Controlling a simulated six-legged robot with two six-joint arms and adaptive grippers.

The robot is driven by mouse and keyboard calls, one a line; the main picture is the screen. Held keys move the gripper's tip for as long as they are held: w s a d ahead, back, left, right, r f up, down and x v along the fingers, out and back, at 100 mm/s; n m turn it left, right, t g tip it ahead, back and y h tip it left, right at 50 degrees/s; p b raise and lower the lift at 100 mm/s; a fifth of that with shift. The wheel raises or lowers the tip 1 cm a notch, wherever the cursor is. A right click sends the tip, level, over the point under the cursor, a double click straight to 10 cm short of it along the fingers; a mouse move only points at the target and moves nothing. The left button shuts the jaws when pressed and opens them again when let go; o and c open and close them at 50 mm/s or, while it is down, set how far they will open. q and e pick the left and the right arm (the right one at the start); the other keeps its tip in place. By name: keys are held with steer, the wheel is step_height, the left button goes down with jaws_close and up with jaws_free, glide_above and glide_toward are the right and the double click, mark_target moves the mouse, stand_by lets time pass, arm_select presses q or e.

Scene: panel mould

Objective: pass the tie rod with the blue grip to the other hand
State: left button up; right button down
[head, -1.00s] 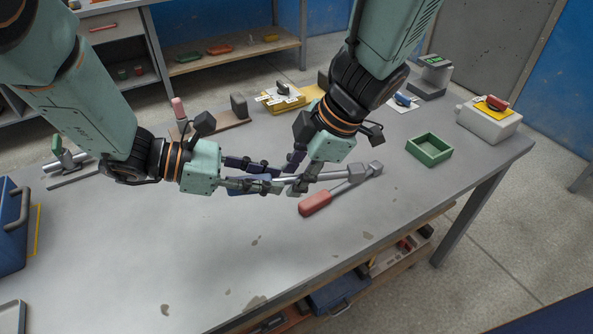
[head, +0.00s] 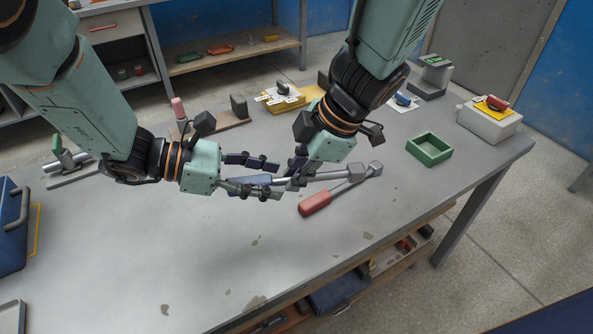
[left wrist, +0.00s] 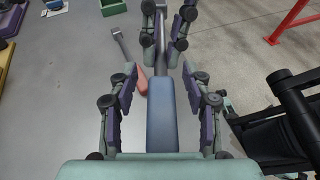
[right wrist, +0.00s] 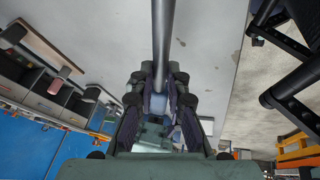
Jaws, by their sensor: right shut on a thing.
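The tie rod with the blue grip (left wrist: 161,112) is held above the table. Its blue grip lies between the spread fingers of my left gripper (left wrist: 163,95), which is open around it with gaps on both sides. My right gripper (right wrist: 159,88) is shut on the rod; its steel shaft (right wrist: 163,40) runs out past the fingers. In the head view the left gripper (head: 262,178) and right gripper (head: 297,172) are close together, and the rod's grey end (head: 352,170) points right. A second rod with a red grip (head: 315,203) lies on the table below.
A green tray (head: 429,149) and a grey box with a red handle (head: 489,118) stand on the right of the table (head: 200,265). A blue toolbox (head: 12,225) is at the left edge. The front middle is clear.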

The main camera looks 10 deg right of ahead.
arm_select(q)
steer(key=v, duration=1.2)
steer(key=s+a+f+m+g+y, duration=0.1)
steer(key=s+f, duration=0.2)
steer(key=s+a+f+m+g+y, duration=0.1)
steer(key=s+a+f+m+y, duration=0.1)
steer(key=s+f, duration=0.2)
steer(key=s+a+f+m+g+y, duration=0.1)
steer(key=s+f+y, duration=0.1)
steer(key=s+f, duration=0.1)
steer(key=shift+s+a+f, duration=0.4)
steer(key=shift+s, duration=0.3)
steer(key=s+a+f+m+g+y, duration=0.2)
steer(key=s+a+f+m+y, duration=0.5)
steer(key=s, duration=0.4)
arm_select(e)
steer(key=shift+w, duration=0.1)
arm_select(q)
steer(key=s+a+f+m+t, duration=0.2)
steer(key=s+f+t, duration=0.1)
steer(key=f, duration=0.2)
steer(key=s+a+f+m+t+y, duration=0.1)
steer(key=s+a+f+m+t, duration=0.1)
steer(key=f, duration=0.4)
steer(key=shift+s+a+f+m+t+y, duration=0.35)
steer(key=shift+s+m+t, duration=0.2)
steer(key=shift+m, duration=0.25)
